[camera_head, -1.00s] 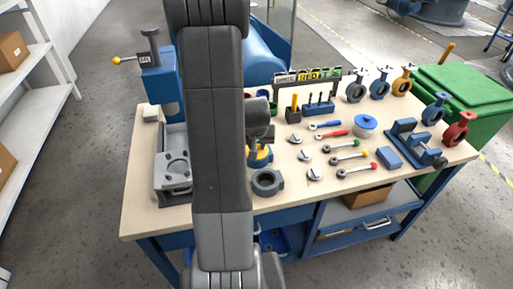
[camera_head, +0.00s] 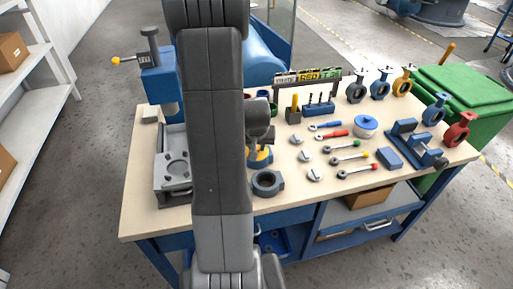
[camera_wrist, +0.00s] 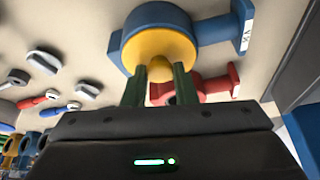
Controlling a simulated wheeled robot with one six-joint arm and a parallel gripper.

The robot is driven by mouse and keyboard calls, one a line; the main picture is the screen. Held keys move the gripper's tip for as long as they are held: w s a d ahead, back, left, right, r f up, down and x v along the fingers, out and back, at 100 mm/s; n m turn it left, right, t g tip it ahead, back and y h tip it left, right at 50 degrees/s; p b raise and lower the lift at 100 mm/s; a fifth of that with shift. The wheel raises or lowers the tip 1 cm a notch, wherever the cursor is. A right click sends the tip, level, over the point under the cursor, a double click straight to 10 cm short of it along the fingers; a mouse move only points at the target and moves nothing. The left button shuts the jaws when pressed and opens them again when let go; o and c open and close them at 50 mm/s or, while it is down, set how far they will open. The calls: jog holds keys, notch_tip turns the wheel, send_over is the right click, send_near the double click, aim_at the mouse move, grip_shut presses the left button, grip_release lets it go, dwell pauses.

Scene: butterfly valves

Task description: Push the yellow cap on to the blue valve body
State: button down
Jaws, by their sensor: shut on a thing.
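The yellow cap (camera_wrist: 158,47) is a round disc with a small knob (camera_wrist: 160,67) in the wrist view. My gripper (camera_wrist: 159,82) is shut on the knob, one finger on each side. The cap lies over the round face of the blue valve body (camera_wrist: 214,30), whose blue rim shows around its upper and left edge. I cannot tell whether the cap is fully seated. In the head view my gripper (camera_head: 262,138) points down over the yellow cap (camera_head: 262,155); my arm hides much of this spot.
A red valve body (camera_wrist: 215,85) lies beside the blue one in the wrist view. In the head view a dark grey ring (camera_head: 267,183) lies in front of the gripper, and a grey press plate (camera_head: 174,178) stands to the left. Several wrenches lie to the right on the workbench (camera_head: 222,222).

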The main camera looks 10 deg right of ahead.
jog(key=shift+r, duration=0.1)
jog(key=c, duration=1.1)
grip_release()
jog(key=shift+r, duration=0.1)
jog(key=shift+r+p, duration=2.35)
jog(key=shift+r, duration=1.1)
jog(key=shift+f, duration=0.1)
jog(key=shift+f+b, duration=2.3)
jog(key=shift+f, duration=1.2)
